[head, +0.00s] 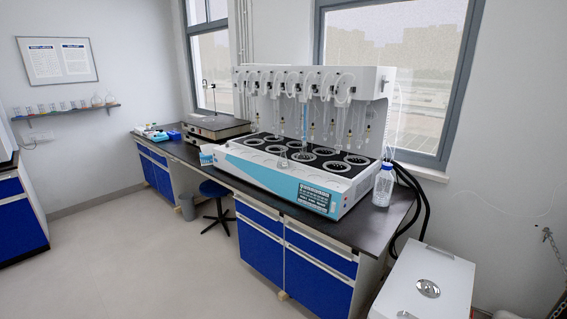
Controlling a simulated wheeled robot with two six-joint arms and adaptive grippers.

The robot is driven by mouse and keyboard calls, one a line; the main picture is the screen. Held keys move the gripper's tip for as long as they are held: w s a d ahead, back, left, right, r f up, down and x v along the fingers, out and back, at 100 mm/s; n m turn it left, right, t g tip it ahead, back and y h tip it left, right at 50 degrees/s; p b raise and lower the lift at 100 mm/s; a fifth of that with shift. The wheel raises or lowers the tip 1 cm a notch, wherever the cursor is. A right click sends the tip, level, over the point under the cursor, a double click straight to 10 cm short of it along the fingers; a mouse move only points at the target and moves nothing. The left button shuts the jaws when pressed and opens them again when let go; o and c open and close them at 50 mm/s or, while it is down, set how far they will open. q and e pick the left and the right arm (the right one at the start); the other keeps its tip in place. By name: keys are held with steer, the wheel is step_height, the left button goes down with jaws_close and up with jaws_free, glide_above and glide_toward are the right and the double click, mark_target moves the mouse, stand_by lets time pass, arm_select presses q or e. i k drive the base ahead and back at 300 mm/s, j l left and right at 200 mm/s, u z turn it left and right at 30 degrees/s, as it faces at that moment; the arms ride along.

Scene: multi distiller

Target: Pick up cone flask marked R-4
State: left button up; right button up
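No marking R-4 can be read on any glassware at this size. A small clear glass vessel, perhaps a flask (303,156), shows among the round black wells on top of the white and blue multi distiller (262,170). Its exact shape is hard to tell. Two clear vessels with a flask-like outline (97,101) stand at the right end of the wall shelf (70,112), beside several smaller pieces of glassware. Neither of my grippers is in view.
The distiller stands on a dark bench (365,223) with blue drawers. A clear bottle (383,185) stands at its right, near dark hoses. A white box unit (425,288) is at front right. A blue stool (215,190) and bin (187,206) stand by the bench. Floor at left is clear.

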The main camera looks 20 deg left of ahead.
mark_target(282, 164)
steer(key=i+u, duration=0.1)
steer(key=u, duration=0.3)
steer(key=i+j+u, duration=0.1)
steer(key=u, duration=0.25)
steer(key=i+u, duration=0.2)
steer(key=i, duration=0.4)
steer(key=i+l+u, duration=0.2)
steer(key=i, duration=0.4)
steer(key=i+l+u, duration=0.2)
steer(key=i, duration=0.4)
steer(key=j, duration=0.1)
